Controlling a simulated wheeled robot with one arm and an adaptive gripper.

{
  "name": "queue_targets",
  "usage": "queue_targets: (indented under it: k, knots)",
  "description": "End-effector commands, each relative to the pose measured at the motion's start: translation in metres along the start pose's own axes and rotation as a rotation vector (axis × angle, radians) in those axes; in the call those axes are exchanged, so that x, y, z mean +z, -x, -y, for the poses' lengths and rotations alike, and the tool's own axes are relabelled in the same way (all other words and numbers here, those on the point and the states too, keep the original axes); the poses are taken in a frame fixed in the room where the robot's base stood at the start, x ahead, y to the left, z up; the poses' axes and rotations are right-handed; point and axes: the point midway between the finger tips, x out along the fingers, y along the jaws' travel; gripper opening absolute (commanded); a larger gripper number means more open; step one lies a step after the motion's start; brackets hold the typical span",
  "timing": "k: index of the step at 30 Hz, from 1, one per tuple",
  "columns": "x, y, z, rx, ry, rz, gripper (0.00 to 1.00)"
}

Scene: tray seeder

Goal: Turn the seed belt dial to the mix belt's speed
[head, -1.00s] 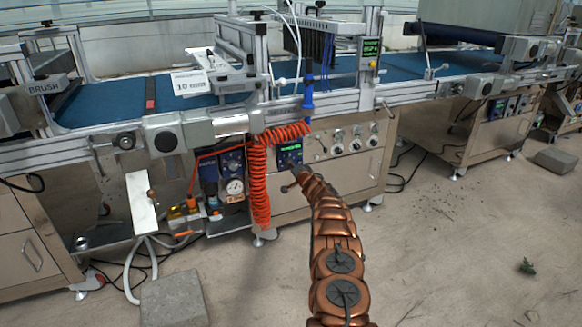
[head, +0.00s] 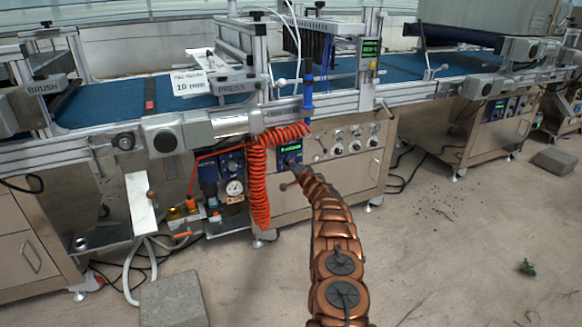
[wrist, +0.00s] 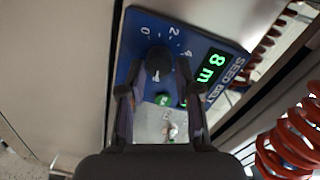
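The blue seed belt panel (wrist: 138,38) fills the middle of the wrist view, lettered "SEED BELT". Its green display (wrist: 211,66) shows an "8" and an "m"; the rest is hidden. The black seed belt dial (wrist: 158,62) sits beside a printed scale with 0, 2 and 4 readable. My gripper (wrist: 159,72) has its fingers apart, one on each side of the dial; contact cannot be told. A green button (wrist: 162,99) lies between the fingers. In the head view my gripper covers the lower part of the panel (head: 289,148). No mix belt reading is legible.
An orange coiled hose (head: 259,185) hangs just left of the panel, and it also shows in the wrist view (wrist: 292,140). Several knobs (head: 338,149) lie to its right. A green-lit display (head: 371,47) is on a post above. Open floor lies at right.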

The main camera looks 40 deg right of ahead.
Motion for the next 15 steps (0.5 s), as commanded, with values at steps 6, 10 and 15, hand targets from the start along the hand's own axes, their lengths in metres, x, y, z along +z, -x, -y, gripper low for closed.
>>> queue_targets:
  k: [6, 10, 15]
  knots:
    - [0.0016, -0.0002, -0.0007, 0.001, 0.0, 0.002, 0.53]
    - [0.002, -0.0003, -0.0009, 0.001, 0.0, 0.003, 0.53]
    - [0.0021, 0.0002, -0.001, 0.001, 0.0, 0.004, 0.53]
